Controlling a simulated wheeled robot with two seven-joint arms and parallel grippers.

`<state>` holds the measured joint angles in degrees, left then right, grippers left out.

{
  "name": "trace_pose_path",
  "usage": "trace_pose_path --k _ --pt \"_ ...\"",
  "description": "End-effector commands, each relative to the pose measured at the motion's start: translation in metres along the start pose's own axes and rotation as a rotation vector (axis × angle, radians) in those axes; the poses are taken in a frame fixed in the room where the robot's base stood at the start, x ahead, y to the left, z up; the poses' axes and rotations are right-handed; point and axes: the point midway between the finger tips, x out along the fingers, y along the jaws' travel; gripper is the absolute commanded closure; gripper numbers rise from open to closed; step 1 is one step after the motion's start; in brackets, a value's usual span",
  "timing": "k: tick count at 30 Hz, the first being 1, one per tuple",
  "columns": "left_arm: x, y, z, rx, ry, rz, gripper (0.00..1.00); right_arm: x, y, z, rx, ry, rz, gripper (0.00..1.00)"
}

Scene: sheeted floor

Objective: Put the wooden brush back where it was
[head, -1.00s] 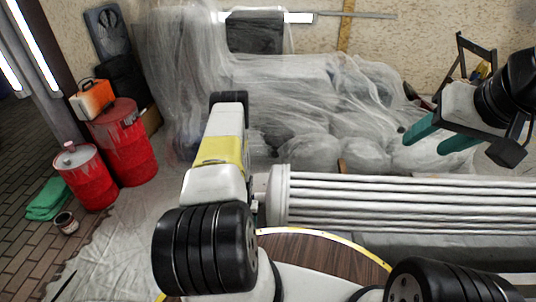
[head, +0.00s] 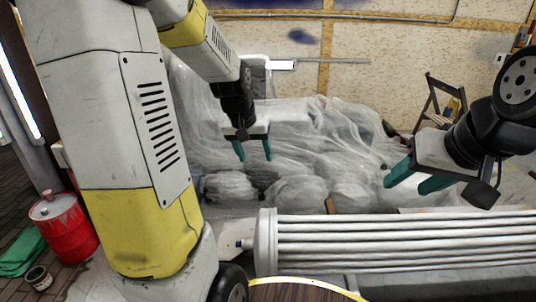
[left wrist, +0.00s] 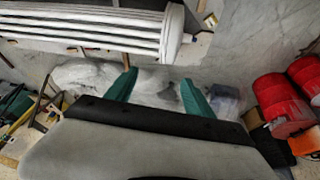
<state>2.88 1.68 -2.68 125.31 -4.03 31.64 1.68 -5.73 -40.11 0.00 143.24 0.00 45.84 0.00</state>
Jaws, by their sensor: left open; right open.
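I cannot make out the wooden brush for certain in either view. A small brown piece (head: 330,205) stands just behind the ribbed white column, too small to identify. My left gripper (head: 254,156) hangs open and empty, teal fingers pointing down, in front of the plastic-sheeted heap. Its open fingers also show in the left wrist view (left wrist: 158,80), with nothing between them. My right gripper (head: 406,182) is open and empty at the right, above the ribbed column, fingers pointing left.
The ribbed white column (head: 400,240) lies across the front right. A round wooden surface with a yellow rim (head: 300,284) is at the bottom edge. Plastic sheeting (head: 315,135) covers the heap behind. A red drum (head: 65,230), green cloth (head: 20,255) and small can (head: 38,278) are at left.

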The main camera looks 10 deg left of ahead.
Motion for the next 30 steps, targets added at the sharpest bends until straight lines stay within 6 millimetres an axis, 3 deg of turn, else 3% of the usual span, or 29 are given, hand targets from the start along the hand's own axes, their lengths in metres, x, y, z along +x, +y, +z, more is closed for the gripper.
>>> trace_pose_path --k 1,6,12,18,30 --pt "-0.028 0.010 0.010 0.016 0.030 0.014 0.39 0.000 0.000 0.000 0.000 0.000 0.000 0.49" --pt "-0.096 0.035 0.059 0.066 0.091 0.060 0.39 0.000 0.000 0.000 0.000 0.000 0.000 0.49" --pt "-0.142 0.052 0.117 0.117 0.148 0.103 0.39 0.000 0.000 0.000 0.000 0.000 0.000 0.49" --pt "-0.155 0.056 0.146 0.143 0.170 0.121 0.39 0.000 0.000 0.000 0.000 0.000 0.000 0.49" --pt "-0.156 0.057 0.148 0.144 0.172 0.123 0.39 0.000 0.000 0.000 0.000 0.000 0.000 0.49"
